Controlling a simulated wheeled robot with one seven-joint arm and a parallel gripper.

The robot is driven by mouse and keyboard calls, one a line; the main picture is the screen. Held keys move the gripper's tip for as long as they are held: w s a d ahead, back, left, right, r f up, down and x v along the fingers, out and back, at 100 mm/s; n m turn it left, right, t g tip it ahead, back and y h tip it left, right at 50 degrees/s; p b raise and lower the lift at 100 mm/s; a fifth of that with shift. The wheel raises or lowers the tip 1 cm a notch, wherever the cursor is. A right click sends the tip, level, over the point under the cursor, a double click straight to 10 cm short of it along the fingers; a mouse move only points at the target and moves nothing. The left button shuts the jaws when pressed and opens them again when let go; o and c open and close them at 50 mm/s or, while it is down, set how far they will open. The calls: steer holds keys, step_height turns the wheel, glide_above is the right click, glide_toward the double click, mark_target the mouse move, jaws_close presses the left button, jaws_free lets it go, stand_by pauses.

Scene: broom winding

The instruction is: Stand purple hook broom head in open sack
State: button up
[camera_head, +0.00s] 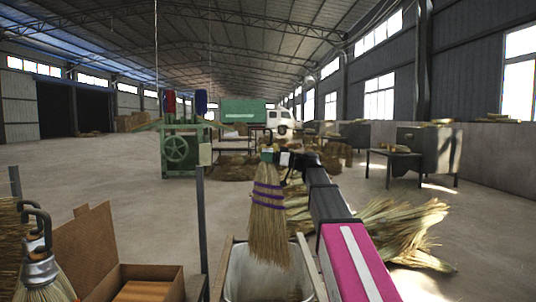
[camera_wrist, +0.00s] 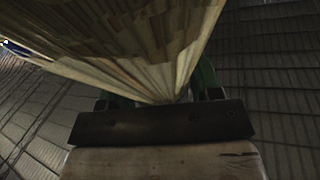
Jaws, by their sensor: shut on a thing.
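The purple-banded broom head (camera_head: 267,225) hangs upright, bristles down, from my gripper (camera_head: 270,154) in the head view. The open sack (camera_head: 243,270), pale grey in a wooden frame, stands at the bottom centre of the head view. The bristle tips overlap its opening in the picture; I cannot tell whether they are inside it.
A cardboard box (camera_head: 148,272) with an open flap stands left of the sack. Broom heads with dark hooks (camera_head: 40,270) hang at the left edge. A thin dark post (camera_head: 202,225) rises between box and sack. Loose straw (camera_head: 400,232) lies to the right, behind my arm.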

steer(key=shift+f, duration=19.4)
steer(key=o, duration=1.6)
steer(key=shift+c, duration=0.2)
steer(key=shift+v, duration=3.7)
steer(key=shift+f, duration=0.1)
